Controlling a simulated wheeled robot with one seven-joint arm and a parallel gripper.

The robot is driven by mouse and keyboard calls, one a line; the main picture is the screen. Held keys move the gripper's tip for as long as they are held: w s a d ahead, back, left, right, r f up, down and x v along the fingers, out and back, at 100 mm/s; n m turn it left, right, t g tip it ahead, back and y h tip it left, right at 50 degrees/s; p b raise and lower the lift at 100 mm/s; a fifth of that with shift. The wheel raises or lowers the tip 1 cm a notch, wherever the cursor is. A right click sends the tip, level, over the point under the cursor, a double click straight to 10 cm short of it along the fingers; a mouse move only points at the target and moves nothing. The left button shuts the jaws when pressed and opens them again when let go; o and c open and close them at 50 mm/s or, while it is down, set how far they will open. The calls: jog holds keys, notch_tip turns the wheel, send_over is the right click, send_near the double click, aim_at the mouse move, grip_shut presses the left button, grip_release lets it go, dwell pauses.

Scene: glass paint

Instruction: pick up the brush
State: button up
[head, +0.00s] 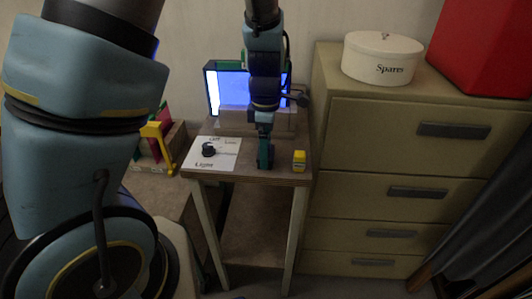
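I cannot make out a brush clearly in the head view. My gripper (265,155) points down over the front part of a small wooden table (240,176). Its fingers look dark teal and narrow from here, and I cannot tell whether they are apart or hold anything. A small yellow object with a grey top (299,161) stands on the table to the right of my gripper. A small black object (208,150) lies to the left on a white sheet (226,160) with lettering.
A lit blue-white panel in a dark frame (232,90) stands at the table's back. A drawer cabinet (400,150) rises close on the right, bearing a white "Spares" tin (381,58) and a red box (490,45). A yellow-handled item (158,140) is left of the table.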

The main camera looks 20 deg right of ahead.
jog(key=c, duration=1.2)
notch_tip(320, 180, up, 10)
jog(key=shift+r, duration=0.1)
jog(key=o, duration=0.8)
jog(key=c, duration=0.9)
jog(key=shift+s, duration=0.1)
jog(key=shift+c, duration=0.3)
